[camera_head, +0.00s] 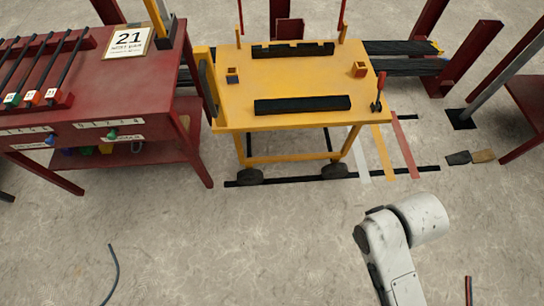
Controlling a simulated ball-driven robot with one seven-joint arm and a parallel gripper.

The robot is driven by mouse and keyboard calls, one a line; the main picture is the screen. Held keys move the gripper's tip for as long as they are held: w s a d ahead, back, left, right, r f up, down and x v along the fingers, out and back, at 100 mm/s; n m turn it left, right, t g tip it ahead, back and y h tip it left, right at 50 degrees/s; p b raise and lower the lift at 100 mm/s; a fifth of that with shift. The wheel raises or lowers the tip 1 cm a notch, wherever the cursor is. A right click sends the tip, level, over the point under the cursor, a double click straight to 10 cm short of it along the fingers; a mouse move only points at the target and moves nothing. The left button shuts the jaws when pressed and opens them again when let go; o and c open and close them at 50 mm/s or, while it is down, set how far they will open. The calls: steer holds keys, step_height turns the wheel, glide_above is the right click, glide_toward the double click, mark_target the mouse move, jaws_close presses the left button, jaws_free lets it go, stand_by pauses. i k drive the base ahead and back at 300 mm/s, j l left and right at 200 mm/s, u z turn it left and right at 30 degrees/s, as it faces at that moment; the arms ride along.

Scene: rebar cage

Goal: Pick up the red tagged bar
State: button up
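Several dark bars lie side by side in a red notched rack (50,101) on the dark red table at the left. Small coloured tags sit at their near ends: a green one, an orange-red tag (33,98), and a pale one with a little red. The bar with the orange-red tag (45,70) looks closest to red, but the tags are too small to tell for sure. My white arm (395,250) shows at the lower right, far from the rack. My gripper is not in view.
A yellow wheeled cart (290,82) with black notched blocks stands at the centre, close to the red table (130,90). A "21" card (128,42) is on that table. A curved rod (112,272) and a red-striped dark piece (468,291) lie on the floor. The front floor is mostly clear.

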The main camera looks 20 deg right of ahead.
mark_target(53, 95)
steer(key=u, duration=0.25)
steer(key=i+u, duration=0.25)
steer(key=u, duration=0.15)
steer(key=i+l+u, duration=0.1)
steer(key=i+u, duration=0.15)
steer(key=u, duration=0.2)
steer(key=i+l+u, duration=0.15)
steer(key=u, duration=0.25)
steer(key=i, duration=0.05)
